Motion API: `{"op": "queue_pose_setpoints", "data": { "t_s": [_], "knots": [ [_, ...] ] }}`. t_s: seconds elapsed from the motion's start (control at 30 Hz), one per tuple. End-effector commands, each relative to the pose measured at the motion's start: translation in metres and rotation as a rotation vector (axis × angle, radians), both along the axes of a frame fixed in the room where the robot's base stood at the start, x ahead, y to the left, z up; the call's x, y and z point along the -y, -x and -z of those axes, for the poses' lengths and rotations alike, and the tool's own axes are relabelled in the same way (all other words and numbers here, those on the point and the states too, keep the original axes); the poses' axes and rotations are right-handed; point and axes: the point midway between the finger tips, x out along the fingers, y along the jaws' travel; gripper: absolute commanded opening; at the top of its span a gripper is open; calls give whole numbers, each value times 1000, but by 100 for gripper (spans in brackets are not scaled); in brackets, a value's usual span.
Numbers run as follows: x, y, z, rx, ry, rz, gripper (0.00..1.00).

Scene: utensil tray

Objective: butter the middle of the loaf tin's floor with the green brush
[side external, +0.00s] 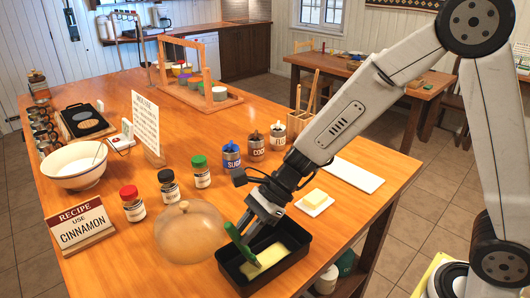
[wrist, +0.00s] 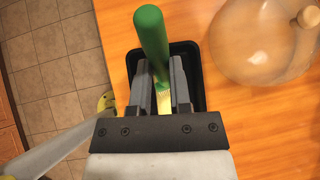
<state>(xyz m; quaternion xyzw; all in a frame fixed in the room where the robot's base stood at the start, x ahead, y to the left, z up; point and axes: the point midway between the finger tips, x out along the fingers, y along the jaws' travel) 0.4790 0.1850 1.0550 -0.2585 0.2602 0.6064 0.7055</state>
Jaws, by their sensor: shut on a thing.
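The green brush (side external: 237,240) is held in my gripper (side external: 252,226), which is shut on it over the loaf tin. The brush is tilted, and its bristle end points down into the tin. The black loaf tin (side external: 237,284) stands near the table's front edge, and a pale yellow area (side external: 272,257) covers much of its floor. I cannot tell for sure whether the bristles touch the floor. In the wrist view the brush (wrist: 151,42) stands out between the two fingers (wrist: 162,88), with pale bristles below. The tin (wrist: 189,50) is partly hidden behind them.
A clear dome (side external: 192,232) with a knob stands close left of the tin. A butter block (side external: 316,196) on a small white dish lies behind the tin to the right. Several spice jars (side external: 201,172) and canisters stand behind. A cinnamon recipe sign (side external: 80,223) stands at the left.

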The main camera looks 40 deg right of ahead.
Motion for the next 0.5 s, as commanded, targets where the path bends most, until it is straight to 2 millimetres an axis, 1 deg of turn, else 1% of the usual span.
{"op": "queue_pose_setpoints", "data": {
  "t_s": [0.03,0.33,0.37,0.43,0.5],
  "knots": [
    [-6,0,0,-1,0,-2,0],
    [-31,-2,-1,0,0,-1,0],
    [-30,-2,-4,1,-1,1,0],
    [-30,-3,-21,7,-2,0,0],
    [-29,-2,-25,2,-1,-1,0]
  ]
}}
